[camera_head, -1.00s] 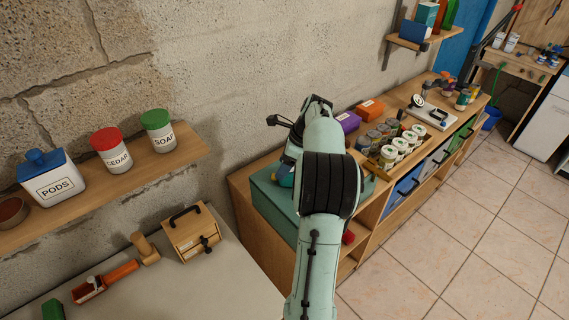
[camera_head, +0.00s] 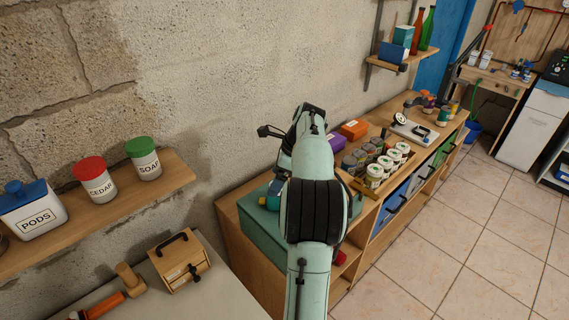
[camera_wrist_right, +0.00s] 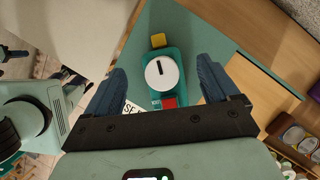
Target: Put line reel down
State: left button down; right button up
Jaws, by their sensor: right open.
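The line reel (camera_wrist_right: 158,55) has a teal body, a white round face, a yellow tab at one end and a red part at the other. It lies on the green top of the block plinth (camera_head: 259,222), whose top also shows in the wrist view (camera_wrist_right: 205,40). My right gripper (camera_wrist_right: 160,66) is open, one finger on each side of the reel with gaps between. In the head view my right arm hides most of the gripper; a blue and yellow bit of the reel (camera_head: 275,190) shows beside it. My left gripper is not in view.
Jars in a tray (camera_head: 375,172), a purple box (camera_head: 311,146) and an orange box (camera_head: 354,130) stand along the bench to the right. A wooden box (camera_head: 180,262) is on the left worktop.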

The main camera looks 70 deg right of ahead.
jog(key=v, duration=0.7)
jog(key=shift+r, duration=0.25)
jog(key=shift+s, duration=0.1)
